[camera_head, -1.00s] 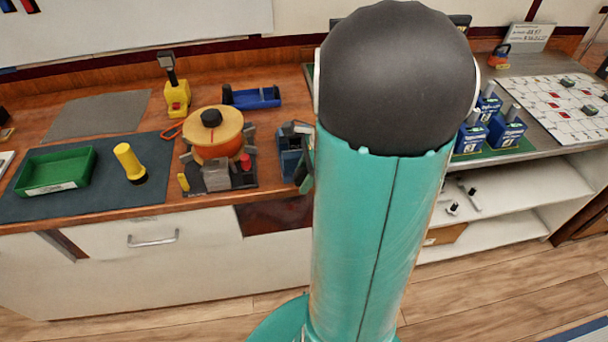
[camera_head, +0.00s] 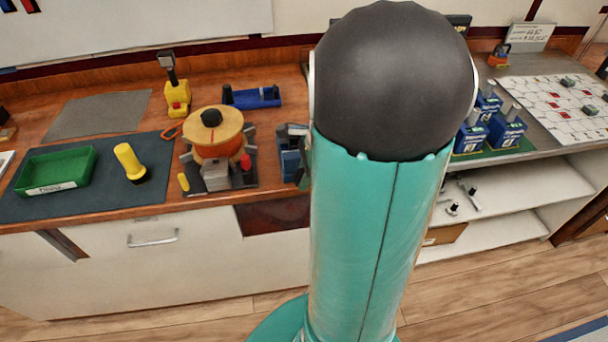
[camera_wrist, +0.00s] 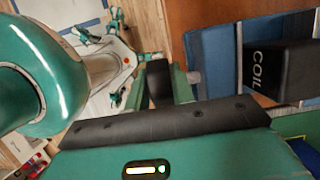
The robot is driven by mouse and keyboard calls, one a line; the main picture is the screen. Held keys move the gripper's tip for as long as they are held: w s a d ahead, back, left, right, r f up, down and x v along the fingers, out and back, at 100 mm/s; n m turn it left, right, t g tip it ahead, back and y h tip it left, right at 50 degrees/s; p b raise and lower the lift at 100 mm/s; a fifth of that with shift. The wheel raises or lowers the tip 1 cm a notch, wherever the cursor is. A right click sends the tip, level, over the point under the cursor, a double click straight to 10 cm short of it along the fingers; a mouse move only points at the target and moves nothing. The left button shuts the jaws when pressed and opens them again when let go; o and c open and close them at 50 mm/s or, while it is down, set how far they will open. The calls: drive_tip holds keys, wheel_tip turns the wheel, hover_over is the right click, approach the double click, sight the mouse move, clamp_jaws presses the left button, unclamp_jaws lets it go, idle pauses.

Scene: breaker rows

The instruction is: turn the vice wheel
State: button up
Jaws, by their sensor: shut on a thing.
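A blue and grey vice (camera_head: 291,160) stands at the front edge of the wooden bench in the head view, just left of my arm. My arm covers its right side, and its wheel cannot be made out there. In the wrist view my gripper (camera_wrist: 167,85) shows with a dark finger and green parts, close to a blue body (camera_wrist: 222,60). It is shut on the vice wheel, but the wheel and the contact are mostly hidden behind the finger and the gripper body.
A black block marked COIL (camera_wrist: 280,70) is close by at the right of the wrist view. An orange drum (camera_head: 215,135), a yellow torch (camera_head: 130,163) and a green tray (camera_head: 57,171) stand left of the vice. Several blue units (camera_head: 506,130) stand right of my arm.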

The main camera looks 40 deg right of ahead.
drive_tip(key=g+h, duration=0.2)
drive_tip(key=h, duration=0.1)
drive_tip(key=g+h, duration=0.1)
drive_tip(key=shift+w+a+h, duration=0.2)
drive_tip(key=shift+a+h, duration=0.05)
drive_tip(key=shift+h, duration=0.05)
drive_tip(key=g+h, duration=0.3)
drive_tip(key=h, duration=0.1)
drive_tip(key=shift+f, duration=0.15)
drive_tip(key=shift+h, duration=0.3)
drive_tip(key=o, duration=1)
